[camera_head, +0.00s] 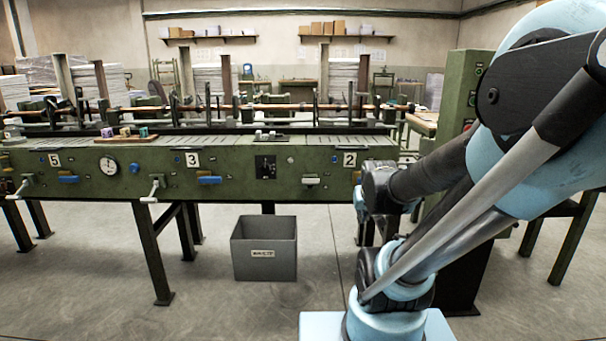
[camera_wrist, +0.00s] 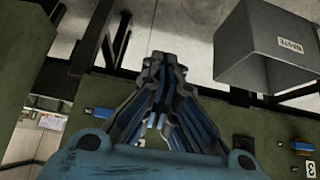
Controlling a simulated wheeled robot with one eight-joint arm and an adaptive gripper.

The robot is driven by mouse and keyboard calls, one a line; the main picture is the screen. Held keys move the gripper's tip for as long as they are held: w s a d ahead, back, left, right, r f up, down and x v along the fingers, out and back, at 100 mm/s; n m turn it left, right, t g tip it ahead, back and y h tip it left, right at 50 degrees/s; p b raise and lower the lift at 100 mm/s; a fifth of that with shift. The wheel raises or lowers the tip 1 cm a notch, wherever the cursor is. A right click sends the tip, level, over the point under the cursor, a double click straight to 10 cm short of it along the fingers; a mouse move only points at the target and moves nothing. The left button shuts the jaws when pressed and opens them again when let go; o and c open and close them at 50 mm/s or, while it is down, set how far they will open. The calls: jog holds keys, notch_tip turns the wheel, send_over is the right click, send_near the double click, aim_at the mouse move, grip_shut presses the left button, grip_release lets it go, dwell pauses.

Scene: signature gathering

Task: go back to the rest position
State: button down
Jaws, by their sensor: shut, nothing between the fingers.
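My gripper (camera_wrist: 165,65) shows in the wrist view with its dark fingertips together and nothing between them. It hangs in front of the green machine, apart from the grey waste bin and the floor. In the head view my arm fills the right side and bends down before the right end of the green machine (camera_head: 225,180); the gripper is mostly hidden there behind the arm's own links.
A grey waste bin (camera_head: 264,262) stands on the floor before the machine; it also shows upper right in the wrist view (camera_wrist: 265,50). Small coloured blocks on a brown tray (camera_head: 127,139) lie on the machine top. The floor at front left is clear.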

jog(key=s+f+g, duration=0.2)
jog(key=s+g, duration=0.3)
jog(key=s, duration=1)
jog(key=shift+f, duration=0.2)
